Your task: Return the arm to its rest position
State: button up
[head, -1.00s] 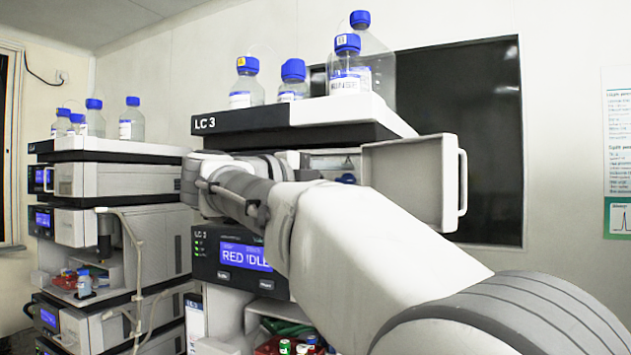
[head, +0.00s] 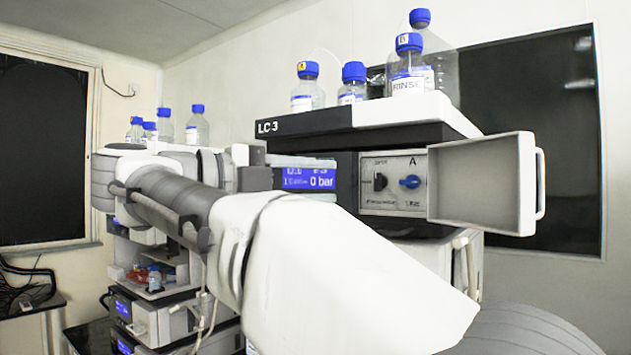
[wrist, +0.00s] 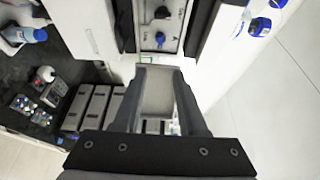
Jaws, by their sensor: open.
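My arm reaches across the head view from lower right to the left, in front of the LC 3 stack. My gripper (wrist: 160,74) shows in the wrist view, its two dark fingers apart with nothing held. Its jaws are hidden in the head view. The open door (head: 474,180) of the LC 3 stack swings out to the right, beside a panel with a black knob and a blue knob (head: 411,182). In the wrist view a pale, box-like part that looks like this door (wrist: 158,95) shows between the fingers; I cannot tell how far off it is.
Blue-capped bottles (head: 408,75) stand on the LC 3 top (head: 330,118). Another stack (head: 172,325) with bottles is at the left, partly behind my arm. A dark bench (wrist: 70,75) with vials and a bottle shows in the wrist view.

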jog(key=shift+s+a, duration=0.2)
jog(key=shift+a, duration=0.05)
dwell(0.3)
